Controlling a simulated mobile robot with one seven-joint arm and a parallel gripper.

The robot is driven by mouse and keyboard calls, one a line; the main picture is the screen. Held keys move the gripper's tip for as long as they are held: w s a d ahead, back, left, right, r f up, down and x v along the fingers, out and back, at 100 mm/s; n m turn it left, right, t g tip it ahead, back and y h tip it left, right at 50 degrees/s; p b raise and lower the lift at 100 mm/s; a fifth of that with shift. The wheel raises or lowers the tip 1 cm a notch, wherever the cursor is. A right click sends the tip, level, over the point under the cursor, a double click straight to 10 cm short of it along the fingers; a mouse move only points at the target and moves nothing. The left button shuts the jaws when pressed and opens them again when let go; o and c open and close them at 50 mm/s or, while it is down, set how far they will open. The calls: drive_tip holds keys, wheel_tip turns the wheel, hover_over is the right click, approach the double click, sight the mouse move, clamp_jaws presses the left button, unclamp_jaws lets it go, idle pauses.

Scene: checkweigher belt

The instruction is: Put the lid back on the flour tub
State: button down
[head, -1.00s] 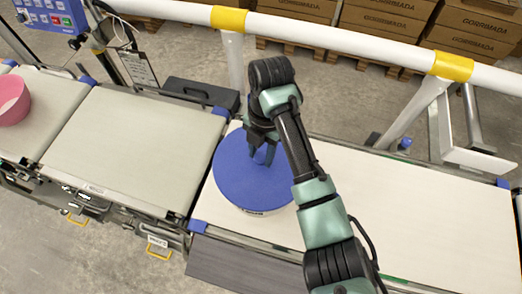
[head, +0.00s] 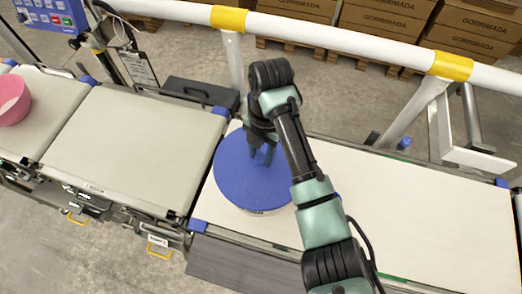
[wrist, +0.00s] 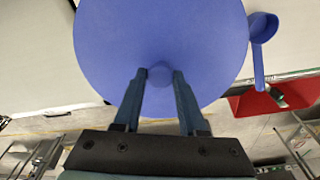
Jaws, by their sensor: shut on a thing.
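The flour tub (head: 262,212) stands on the white belt section, and only a narrow strip of its pale side with dark print shows below the lid. The round blue lid (head: 240,185) covers its top and looks about level. I cannot tell whether it is fully seated. My gripper (head: 262,155) comes down over the lid's middle. In the wrist view, the lid (wrist: 205,40) fills the upper middle, and my gripper (wrist: 160,75) is shut on its small central knob (wrist: 160,75).
A blue scoop (wrist: 259,60) lies beside the lid in the wrist view, near a red object (wrist: 262,103). A pink bowl (head: 12,102) sits on the far-left belt. The middle belt (head: 135,140) is bare. A white rail (head: 330,38) runs behind.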

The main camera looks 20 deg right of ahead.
unclamp_jaws()
idle(0.5)
drive_tip(key=shift+r+p, duration=3.15)
drive_tip(key=shift+r, duration=0.35)
drive_tip(key=shift+c, duration=0.3)
clamp_jaws()
